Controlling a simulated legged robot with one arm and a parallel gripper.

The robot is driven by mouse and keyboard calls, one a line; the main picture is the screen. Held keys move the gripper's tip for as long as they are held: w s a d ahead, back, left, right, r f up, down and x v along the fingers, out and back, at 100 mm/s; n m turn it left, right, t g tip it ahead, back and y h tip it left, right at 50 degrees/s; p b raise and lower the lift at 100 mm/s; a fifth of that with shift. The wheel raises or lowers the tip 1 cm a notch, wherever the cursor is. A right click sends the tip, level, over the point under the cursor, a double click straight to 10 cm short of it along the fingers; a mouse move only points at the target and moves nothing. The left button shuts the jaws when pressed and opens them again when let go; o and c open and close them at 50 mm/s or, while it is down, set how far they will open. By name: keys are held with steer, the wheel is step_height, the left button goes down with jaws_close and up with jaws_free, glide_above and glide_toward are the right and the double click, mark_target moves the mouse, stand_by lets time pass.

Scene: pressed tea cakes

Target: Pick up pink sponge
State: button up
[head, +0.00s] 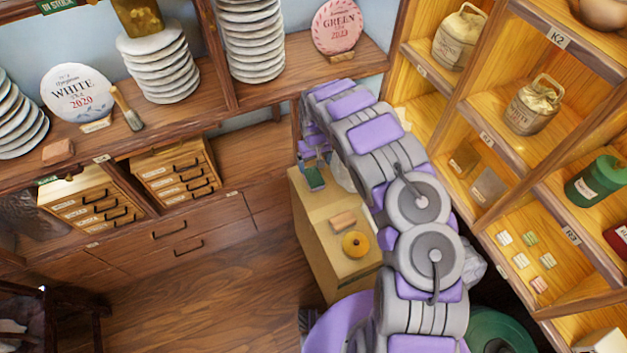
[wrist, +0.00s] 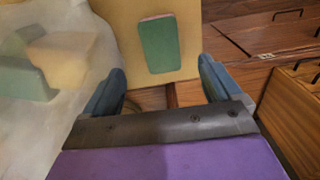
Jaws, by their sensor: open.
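In the wrist view a block with a green face (wrist: 157,45) and a thin pink edge along its far end lies on a tan surface. It looks like the pink sponge, green side towards me. In the head view its green face (head: 315,179) shows near the far left corner of the small tan cabinet (head: 318,205). My gripper (wrist: 163,77) is open, its two blue fingers apart with nothing between them. The sponge lies just beyond the fingertips, roughly centred between them and not touching. In the head view my gripper (head: 313,163) is small and partly hidden by my arm.
A tan-orange block (head: 342,219) and a yellow ring (head: 355,244) lie on the cabinet top. In the wrist view, a pale yellow block (wrist: 66,50) and a green block (wrist: 22,75) lie on whitish material at left. Shelves flank the right; drawers stand behind.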

glide_above(314, 176)
steer(key=f, duration=0.2)
steer(key=f+b, duration=0.1)
steer(key=f, duration=0.1)
steer(key=shift+s+d+f, duration=0.15)
steer(key=shift+s+f, duration=0.05)
steer(key=shift+f, duration=0.05)
steer(key=shift+w+a+f+b, duration=0.15)
steer(key=shift+f+b, duration=0.35)
steer(key=shift+f, duration=0.85)
steer(key=shift+w+a+f+b, duration=0.1)
steer(key=shift+f+b, duration=0.4)
steer(key=shift+f, duration=0.85)
steer(key=shift+r, duration=0.1)
steer(key=c, duration=1)
step_height(314, 176, up, 10)
steer(key=p, duration=0.3)
